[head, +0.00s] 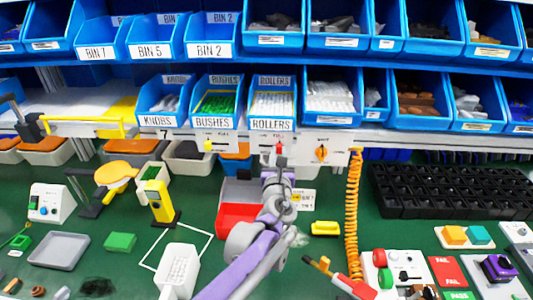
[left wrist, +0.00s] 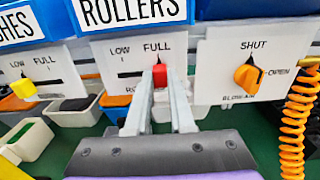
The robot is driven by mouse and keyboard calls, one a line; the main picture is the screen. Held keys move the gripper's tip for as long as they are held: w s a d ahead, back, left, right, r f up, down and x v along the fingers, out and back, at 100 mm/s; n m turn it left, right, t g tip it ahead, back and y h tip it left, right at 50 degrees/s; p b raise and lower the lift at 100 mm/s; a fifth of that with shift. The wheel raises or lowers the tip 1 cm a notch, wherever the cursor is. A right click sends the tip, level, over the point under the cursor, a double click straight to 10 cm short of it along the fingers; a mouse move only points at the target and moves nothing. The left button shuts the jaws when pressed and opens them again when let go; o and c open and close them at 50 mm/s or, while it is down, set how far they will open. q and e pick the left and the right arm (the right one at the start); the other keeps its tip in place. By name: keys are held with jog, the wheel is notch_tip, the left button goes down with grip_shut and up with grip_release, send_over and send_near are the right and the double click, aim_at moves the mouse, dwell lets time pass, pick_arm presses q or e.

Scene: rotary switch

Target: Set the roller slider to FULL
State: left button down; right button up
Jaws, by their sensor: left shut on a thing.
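The roller slider is a small red knob (left wrist: 160,75) on a white plate (left wrist: 188,50) under the ROLLERS bin (head: 272,103). In the left wrist view the knob sits below the word FULL, at the right part of its dark slot, with LOW to the left. In the head view the red knob (head: 279,148) shows just above my gripper. My left gripper (left wrist: 160,86) is shut on the red knob, with one finger on each side. My right gripper is not in view.
A yellow slider (left wrist: 23,88) for the bushes is to the left, and an orange rotary knob (left wrist: 248,76) with SHUT and OPEN marks is to the right. A coiled orange hose (head: 353,215) hangs further right. A red bin (head: 236,214) stands below.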

pick_arm(q)
jog(key=shift+d, duration=0.15)
jog(key=c, duration=0.8)
grip_release()
jog(key=shift+d, duration=0.15)
jog(key=shift+o, duration=0.2)
jog(key=s, duration=1.1)
jog(key=shift+a, duration=0.2)
